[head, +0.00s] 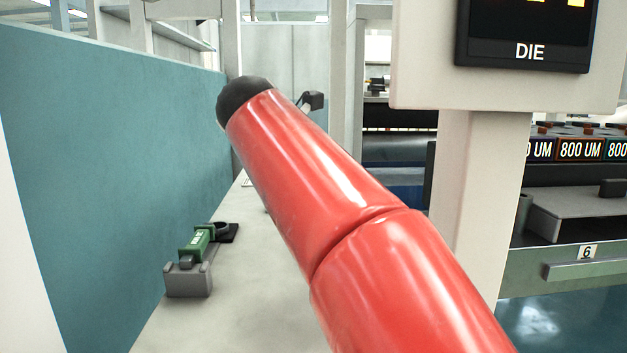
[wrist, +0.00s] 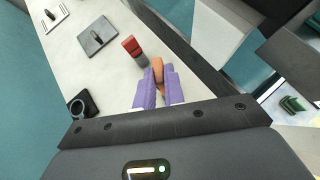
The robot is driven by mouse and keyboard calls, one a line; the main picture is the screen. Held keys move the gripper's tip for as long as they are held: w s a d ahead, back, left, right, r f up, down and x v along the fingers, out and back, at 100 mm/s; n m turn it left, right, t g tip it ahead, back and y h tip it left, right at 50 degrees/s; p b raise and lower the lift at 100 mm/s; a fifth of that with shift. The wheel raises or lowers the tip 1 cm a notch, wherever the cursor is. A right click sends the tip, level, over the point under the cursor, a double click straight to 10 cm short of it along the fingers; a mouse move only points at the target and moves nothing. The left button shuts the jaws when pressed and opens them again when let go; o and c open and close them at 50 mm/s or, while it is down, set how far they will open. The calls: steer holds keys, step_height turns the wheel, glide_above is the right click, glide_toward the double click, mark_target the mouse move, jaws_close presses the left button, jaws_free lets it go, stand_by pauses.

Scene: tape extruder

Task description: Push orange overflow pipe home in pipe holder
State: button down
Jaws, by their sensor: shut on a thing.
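In the wrist view, my gripper (wrist: 158,76) has two purple fingers shut on the orange overflow pipe (wrist: 158,64), whose rounded end shows between and just past the fingertips. Close beyond the tips, to the upper left, is a short red and grey cylinder (wrist: 132,47); I cannot tell whether the pipe touches it. The pipe holder cannot be made out for sure, and the pipe's lower end is hidden. In the head view my red arm covers the gripper and pipe.
A grey plate with a black handle (wrist: 97,36) and a black ring fixture (wrist: 83,104) lie on the pale bench. In the head view a green device (head: 194,243) sits in a grey block by the teal wall (head: 110,150). A DIE display (head: 527,35) hangs at right.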

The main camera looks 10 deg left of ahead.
steer(key=shift+f+b, duration=0.3)
steer(key=shift+f, duration=0.15)
steer(key=c, duration=1.4)
jaws_free()
steer(key=p+v, duration=0.1)
steer(key=v, duration=0.6)
steer(key=shift+s+r, duration=0.25)
steer(key=shift+s, duration=0.1)
